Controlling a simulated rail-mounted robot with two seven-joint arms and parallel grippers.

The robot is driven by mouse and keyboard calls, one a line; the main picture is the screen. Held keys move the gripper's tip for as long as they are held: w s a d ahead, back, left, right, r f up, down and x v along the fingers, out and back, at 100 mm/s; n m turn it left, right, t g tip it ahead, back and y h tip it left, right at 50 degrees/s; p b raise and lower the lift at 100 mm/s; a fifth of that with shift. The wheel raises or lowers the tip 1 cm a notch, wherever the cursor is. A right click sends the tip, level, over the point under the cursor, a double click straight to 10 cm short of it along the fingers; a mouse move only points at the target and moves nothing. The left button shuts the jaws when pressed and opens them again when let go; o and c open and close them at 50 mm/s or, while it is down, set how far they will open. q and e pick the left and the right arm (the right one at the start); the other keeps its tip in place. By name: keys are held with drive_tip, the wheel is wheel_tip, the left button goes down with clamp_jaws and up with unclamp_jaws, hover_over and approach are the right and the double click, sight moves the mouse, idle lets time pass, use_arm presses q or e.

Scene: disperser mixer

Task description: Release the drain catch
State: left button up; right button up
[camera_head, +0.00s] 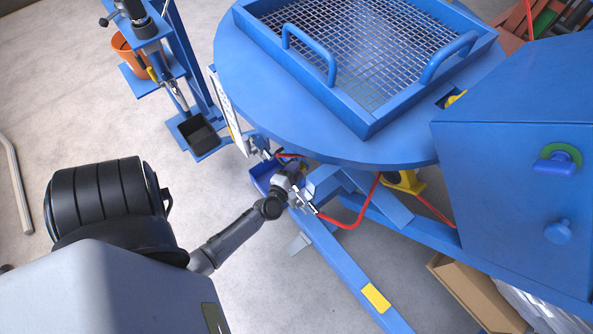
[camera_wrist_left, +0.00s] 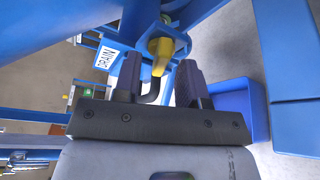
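The drain catch seems to be the yellow lever (camera_wrist_left: 160,56) on a blue bracket in the left wrist view. A white label (camera_wrist_left: 107,56) reading DRAIN, turned around, is beside it. My left gripper (camera_wrist_left: 160,72) is open, with its two dark fingers apart on either side of the lever's lower end. A dark curved rod shows between the fingers; I cannot tell if either finger touches the lever. In the head view my left gripper (camera_head: 291,172) is under the edge of the round blue table, and the catch is hidden. My right gripper is not in view.
The round blue table (camera_head: 237,75) carries a mesh-topped tray (camera_head: 360,50). A blue bin (camera_wrist_left: 236,108) sits close right of my fingers in the wrist view. A red tube (camera_head: 350,222) and blue frame beam (camera_head: 345,270) run near the gripper.

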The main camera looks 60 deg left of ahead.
use_arm(q)
drive_tip(key=shift+w+a+f, duration=0.1)
drive_tip(key=shift+w+a, duration=0.1)
drive_tip(key=shift+w, duration=0.1)
drive_tip(key=shift+c, duration=0.4)
clamp_jaws()
